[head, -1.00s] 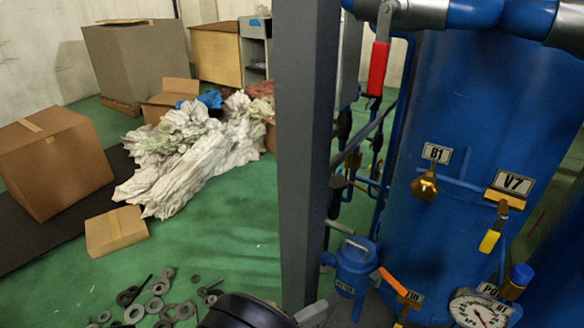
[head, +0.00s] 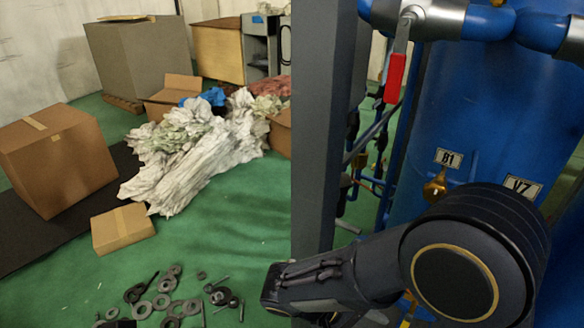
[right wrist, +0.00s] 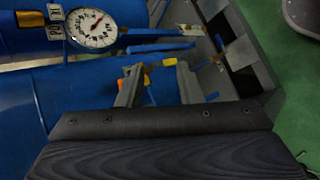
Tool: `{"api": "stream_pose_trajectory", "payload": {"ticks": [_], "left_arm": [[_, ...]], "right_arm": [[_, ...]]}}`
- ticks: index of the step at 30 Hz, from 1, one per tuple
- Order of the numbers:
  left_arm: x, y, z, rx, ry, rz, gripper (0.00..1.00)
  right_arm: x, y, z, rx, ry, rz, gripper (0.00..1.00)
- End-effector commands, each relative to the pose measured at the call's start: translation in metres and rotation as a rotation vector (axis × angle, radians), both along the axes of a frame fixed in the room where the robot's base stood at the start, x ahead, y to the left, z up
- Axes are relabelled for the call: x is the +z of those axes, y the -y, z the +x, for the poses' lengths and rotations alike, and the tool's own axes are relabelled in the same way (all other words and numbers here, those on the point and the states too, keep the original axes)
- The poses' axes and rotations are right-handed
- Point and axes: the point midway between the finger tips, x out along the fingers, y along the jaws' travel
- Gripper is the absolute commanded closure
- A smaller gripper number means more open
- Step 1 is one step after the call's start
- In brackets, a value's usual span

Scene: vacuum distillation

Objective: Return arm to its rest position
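My right arm (head: 455,280) crosses the lower right of the head view in front of the blue vessel (head: 480,100). Its dark forearm reaches left past the grey post. In the right wrist view, the right gripper's (right wrist: 160,69) two grey fingers stand apart, with nothing seen held between them. A yellow part (right wrist: 169,62) and an orange part (right wrist: 121,84) show near the fingers. The round gauge (right wrist: 92,28) is beyond them at upper left. The right gripper cannot be made out in the head view. My left gripper is not in view.
A grey post (head: 315,120) stands left of the vessel and its pipes. A red-handled valve (head: 397,75) is at the top. Labels B1 (head: 448,158) and V7 (head: 522,187) are on the vessel. Boxes (head: 60,160), a cloth heap (head: 190,155) and loose washers (head: 165,300) lie on the green floor (head: 230,230).

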Motion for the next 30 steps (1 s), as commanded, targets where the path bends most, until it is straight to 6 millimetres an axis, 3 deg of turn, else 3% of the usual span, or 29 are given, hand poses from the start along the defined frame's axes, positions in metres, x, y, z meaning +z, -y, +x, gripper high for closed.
{"api": "stream_pose_trajectory", "payload": {"ticks": [3,8,14,18,24,30], "left_arm": [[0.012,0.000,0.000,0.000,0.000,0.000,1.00],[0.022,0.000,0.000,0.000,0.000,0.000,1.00],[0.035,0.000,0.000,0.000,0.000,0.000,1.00],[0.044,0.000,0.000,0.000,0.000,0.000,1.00],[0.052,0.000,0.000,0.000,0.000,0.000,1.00],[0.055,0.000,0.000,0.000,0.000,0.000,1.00]], "right_arm": [[0.018,0.023,-0.019,-0.116,-0.067,0.247,0.67],[0.038,0.039,-0.044,-0.217,-0.078,0.570,0.67],[0.070,0.048,-0.066,-0.282,0.052,0.929,0.67],[0.095,0.052,-0.075,-0.292,0.226,1.121,0.67],[0.124,0.058,-0.081,-0.269,0.478,1.256,0.67],[0.134,0.060,-0.082,-0.247,0.593,1.284,0.67]]}}
